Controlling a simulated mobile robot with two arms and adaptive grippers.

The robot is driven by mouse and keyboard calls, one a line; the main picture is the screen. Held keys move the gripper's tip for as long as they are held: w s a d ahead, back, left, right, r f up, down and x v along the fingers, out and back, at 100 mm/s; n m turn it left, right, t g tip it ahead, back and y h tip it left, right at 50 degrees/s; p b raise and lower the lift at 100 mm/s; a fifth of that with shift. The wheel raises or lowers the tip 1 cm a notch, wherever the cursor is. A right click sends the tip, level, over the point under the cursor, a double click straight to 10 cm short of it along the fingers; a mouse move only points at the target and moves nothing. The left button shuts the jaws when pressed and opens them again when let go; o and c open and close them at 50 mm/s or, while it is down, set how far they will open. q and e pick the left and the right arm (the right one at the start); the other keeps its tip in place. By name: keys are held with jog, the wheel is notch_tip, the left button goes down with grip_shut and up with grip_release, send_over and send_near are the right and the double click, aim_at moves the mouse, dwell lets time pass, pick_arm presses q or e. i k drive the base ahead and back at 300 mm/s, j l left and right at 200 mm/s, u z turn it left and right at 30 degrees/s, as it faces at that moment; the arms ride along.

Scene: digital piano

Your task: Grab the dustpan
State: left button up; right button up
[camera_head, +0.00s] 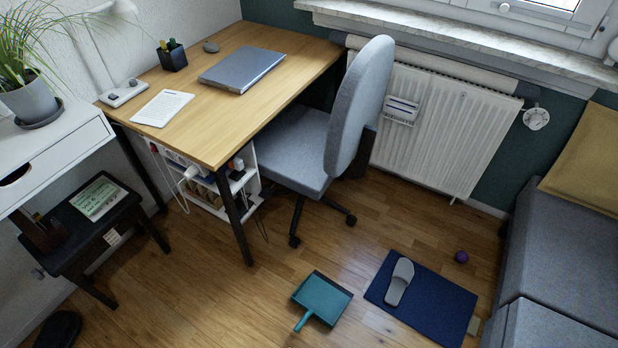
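A teal dustpan (321,298) lies flat on the wooden floor at the lower middle of the head view. Its handle points toward the lower left and its wide pan faces the upper right. Nothing covers it. Neither of my grippers shows in the head view, so I cannot see their state or their distance to the dustpan.
A dark blue mat (432,309) with a grey slipper (400,280) lies right of the dustpan. A purple ball (461,257) lies near the grey sofa (558,252). A desk (222,130) and grey chair (355,105) stand behind. Floor left of the dustpan is clear.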

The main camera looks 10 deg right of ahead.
aim_at(321, 296)
jog(key=k+j+z, duration=0.25)
jog(key=j+z, duration=0.15)
jog(key=k+j+z, duration=0.4)
jog(key=i, duration=0.1)
